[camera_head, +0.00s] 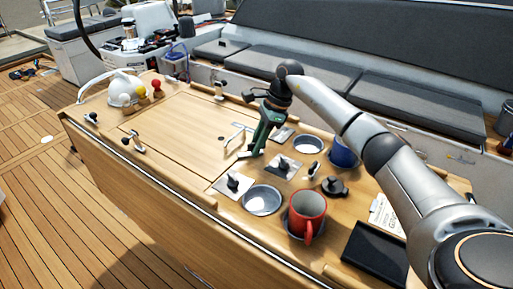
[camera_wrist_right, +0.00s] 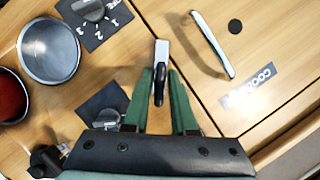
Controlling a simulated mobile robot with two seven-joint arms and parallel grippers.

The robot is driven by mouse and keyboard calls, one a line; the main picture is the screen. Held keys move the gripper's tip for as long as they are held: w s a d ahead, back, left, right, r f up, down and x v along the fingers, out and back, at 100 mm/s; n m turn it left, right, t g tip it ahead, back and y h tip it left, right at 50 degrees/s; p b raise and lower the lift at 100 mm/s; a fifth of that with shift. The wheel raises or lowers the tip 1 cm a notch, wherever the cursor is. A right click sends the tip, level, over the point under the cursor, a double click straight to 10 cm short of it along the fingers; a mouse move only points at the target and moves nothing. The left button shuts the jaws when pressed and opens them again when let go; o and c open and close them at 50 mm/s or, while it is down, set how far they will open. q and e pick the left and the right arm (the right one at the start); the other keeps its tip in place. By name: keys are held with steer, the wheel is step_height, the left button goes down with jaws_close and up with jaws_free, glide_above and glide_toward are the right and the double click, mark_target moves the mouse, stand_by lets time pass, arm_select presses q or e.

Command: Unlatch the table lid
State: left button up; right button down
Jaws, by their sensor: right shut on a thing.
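The table lid (camera_head: 175,120) is a flat wooden panel in the tabletop. A bare metal handle (camera_wrist_right: 213,45) stands on a wooden panel beside a dark label in the right wrist view, and it also shows in the head view (camera_head: 236,134). A small latch (camera_wrist_right: 162,50) with a metal plate and black lever lies by the panel seam. My right gripper (camera_wrist_right: 161,75) has its green fingers on both sides of the black lever, shut on it. In the head view my right gripper (camera_head: 248,153) reaches down to the tabletop and hides the latch. My left gripper is out of view.
A red mug (camera_head: 308,207) and a blue mug (camera_head: 344,152) stand near my right arm. An empty metal cup holder (camera_head: 262,200) and several black knobs are close by. A similar latch (camera_head: 133,141) sits at the lid's near left edge. A black tray (camera_head: 374,256) lies at right.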

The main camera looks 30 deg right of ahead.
steer(key=n+g+b, duration=0.1)
steer(key=n, duration=0.3)
steer(key=shift+w+g, duration=0.1)
steer(key=shift+g, duration=0.3)
steer(key=shift+n+g+b, duration=0.6)
steer(key=shift+n, duration=1.6)
steer(key=c, duration=0.8)
jaws_free()
steer(key=shift+c, duration=0.2)
